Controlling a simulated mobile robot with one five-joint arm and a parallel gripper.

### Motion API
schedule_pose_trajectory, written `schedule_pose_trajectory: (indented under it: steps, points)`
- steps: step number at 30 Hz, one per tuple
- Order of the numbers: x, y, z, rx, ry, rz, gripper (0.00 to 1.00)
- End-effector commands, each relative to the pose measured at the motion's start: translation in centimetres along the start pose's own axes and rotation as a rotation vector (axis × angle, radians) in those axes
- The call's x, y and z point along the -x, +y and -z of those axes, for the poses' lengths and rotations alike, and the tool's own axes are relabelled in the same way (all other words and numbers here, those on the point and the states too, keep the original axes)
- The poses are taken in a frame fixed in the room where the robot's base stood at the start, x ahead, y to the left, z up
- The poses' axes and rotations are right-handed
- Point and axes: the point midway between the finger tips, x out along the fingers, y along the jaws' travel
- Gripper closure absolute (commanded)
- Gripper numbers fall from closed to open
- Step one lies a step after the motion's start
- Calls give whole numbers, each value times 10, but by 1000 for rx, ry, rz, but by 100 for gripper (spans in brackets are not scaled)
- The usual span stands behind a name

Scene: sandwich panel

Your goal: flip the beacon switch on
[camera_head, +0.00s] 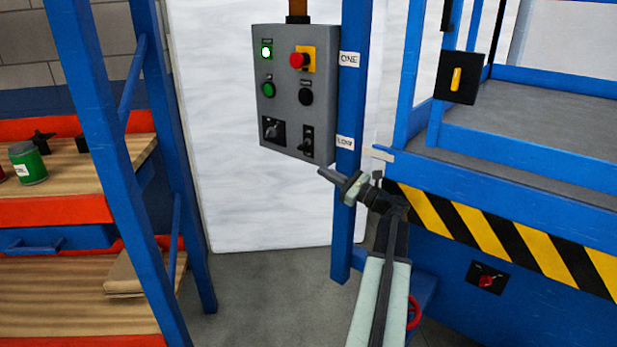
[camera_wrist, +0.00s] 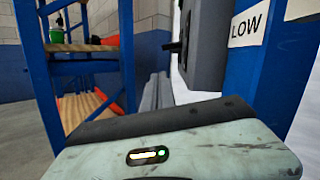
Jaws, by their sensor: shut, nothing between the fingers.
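A grey control panel (camera_head: 282,105) hangs on a blue post, with a lit green lamp, push buttons and a red stop knob. Two dark switches sit low on it: a left one (camera_head: 272,131) and a right one (camera_head: 306,141). I cannot read which is the beacon switch. My gripper (camera_head: 325,173) is shut and empty, just below the panel's lower right corner, seemingly apart from it. In the wrist view the panel (camera_wrist: 207,45) is edge-on, with a dark switch (camera_wrist: 182,38) jutting left.
The blue post (camera_head: 345,200) with a "LOW" label stands right beside my gripper. A blue lift platform (camera_head: 520,165) with a yellow-switch box (camera_head: 457,79) and a red switch (camera_head: 487,281) is at right. A shelf (camera_head: 70,210) with a green can (camera_head: 28,163) is at left.

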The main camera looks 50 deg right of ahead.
Motion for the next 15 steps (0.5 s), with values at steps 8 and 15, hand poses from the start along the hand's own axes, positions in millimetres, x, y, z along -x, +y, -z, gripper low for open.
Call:
schedule_pose_trajectory:
  steps: [8, 15]
  points:
    - [15, -15, -5, -33, -30, 38, 100]
    - [6, -14, -6, -32, -30, 34, 100]
